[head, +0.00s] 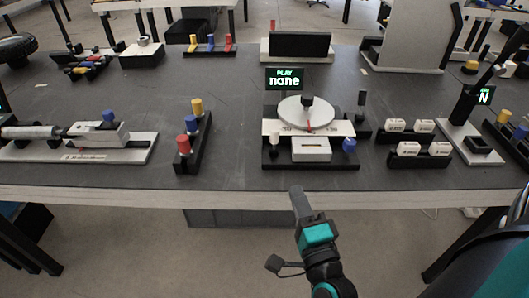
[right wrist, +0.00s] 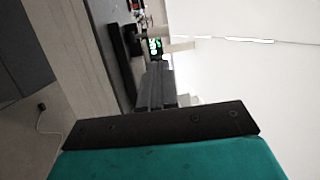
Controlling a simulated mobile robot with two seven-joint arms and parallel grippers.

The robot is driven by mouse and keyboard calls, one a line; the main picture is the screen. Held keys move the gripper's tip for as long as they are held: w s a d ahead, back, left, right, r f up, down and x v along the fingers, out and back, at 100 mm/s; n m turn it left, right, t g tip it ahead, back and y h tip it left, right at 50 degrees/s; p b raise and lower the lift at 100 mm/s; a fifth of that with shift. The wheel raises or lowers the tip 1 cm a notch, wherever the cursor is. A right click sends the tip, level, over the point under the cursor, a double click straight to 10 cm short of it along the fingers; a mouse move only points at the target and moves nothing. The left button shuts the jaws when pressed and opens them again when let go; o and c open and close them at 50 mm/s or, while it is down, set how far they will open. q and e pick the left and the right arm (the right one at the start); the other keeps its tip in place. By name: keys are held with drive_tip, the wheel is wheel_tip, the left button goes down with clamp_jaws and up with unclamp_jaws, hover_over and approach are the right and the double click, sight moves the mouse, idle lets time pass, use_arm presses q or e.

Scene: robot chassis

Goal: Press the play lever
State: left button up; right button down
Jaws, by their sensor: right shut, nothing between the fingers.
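A station with a small screen (head: 285,78) reading "PLAY none" stands at the middle of the table. It has a round grey dial (head: 306,113) with a black knob, a scale strip with a red pointer, and a white box in front. A dark upright handle (head: 361,101) on a black base stands at its right; I cannot tell for sure whether this is the play lever. My right gripper (head: 295,190) is shut and empty, in front of the station by the table's near edge, apart from it. Its fingers (right wrist: 155,85) also show in the right wrist view. My left gripper is out of view.
Left of the station is a black rack (head: 195,150) with red, blue and yellow knobs. The table's front strip (head: 230,195) is clear.

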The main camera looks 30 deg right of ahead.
use_arm(q)
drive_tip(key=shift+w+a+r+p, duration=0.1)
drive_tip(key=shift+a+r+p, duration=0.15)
drive_tip(key=shift+p, duration=0.1)
use_arm(e)
approach(276, 137)
drive_tip(key=x, duration=0.6)
drive_tip(key=shift+w+d, duration=0.15)
drive_tip(key=shift+w, duration=0.25)
drive_tip(key=shift+w+r, duration=0.1)
drive_tip(key=shift+r, duration=0.05)
drive_tip(key=shift+w+d+r+p, duration=0.35)
drive_tip(key=shift+w+r+p, duration=0.05)
drive_tip(key=shift+w+p, duration=0.1)
drive_tip(key=shift+w+d+r+p, duration=0.35)
drive_tip(key=shift+w+r+p, duration=0.05)
drive_tip(key=shift+w, duration=0.15)
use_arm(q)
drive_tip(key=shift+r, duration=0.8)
use_arm(e)
drive_tip(key=shift+r, duration=0.1)
